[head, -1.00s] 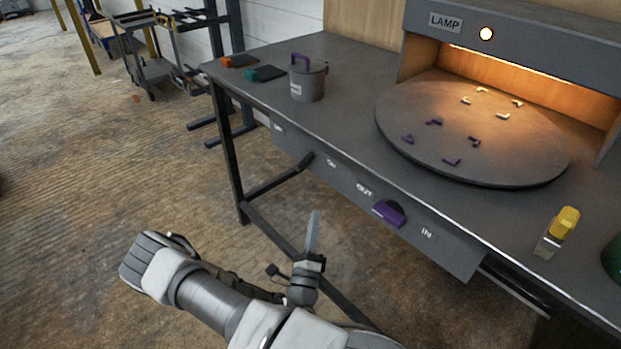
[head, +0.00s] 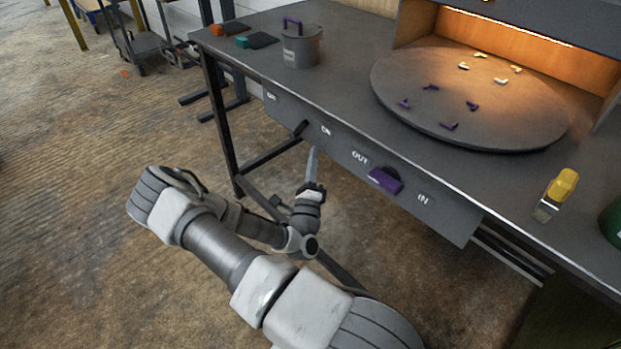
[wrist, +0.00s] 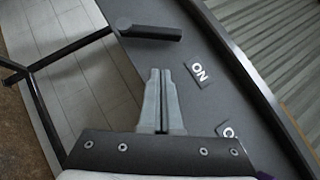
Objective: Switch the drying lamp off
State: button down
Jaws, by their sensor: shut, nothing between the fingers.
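The lamp hood (head: 590,35) at the back right glows with a warm strip (head: 510,25) and lights the round plate below it. A black lever (head: 300,129) sticks out of the bench's front panel between the OFF label (head: 271,97) and the ON label (head: 326,131), nearer ON. In the wrist view the lever (wrist: 150,31) lies just beyond my fingertips, with the ON label (wrist: 199,73) to its right. My gripper (head: 313,150) is shut and empty, in front of the panel, close below the lever and apart from it. It also shows in the wrist view (wrist: 161,72).
A purple knob (head: 386,180) sits on the panel between OUT and IN. The round plate (head: 400,75) carries several small brackets. A lidded grey pot (head: 301,50) and a yellow-topped item (head: 556,193) stand on the bench. A bench leg (head: 222,130) is left of my arm.

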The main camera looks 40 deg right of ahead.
aim_at(300, 128)
jog(key=shift+w+r+b, duration=0.2)
jog(key=shift+w+r, duration=0.45)
jog(key=shift+w, duration=0.3)
jog(key=shift+w+r+b, duration=0.2)
jog(key=shift+w+r, duration=0.45)
jog(key=shift+w, duration=0.25)
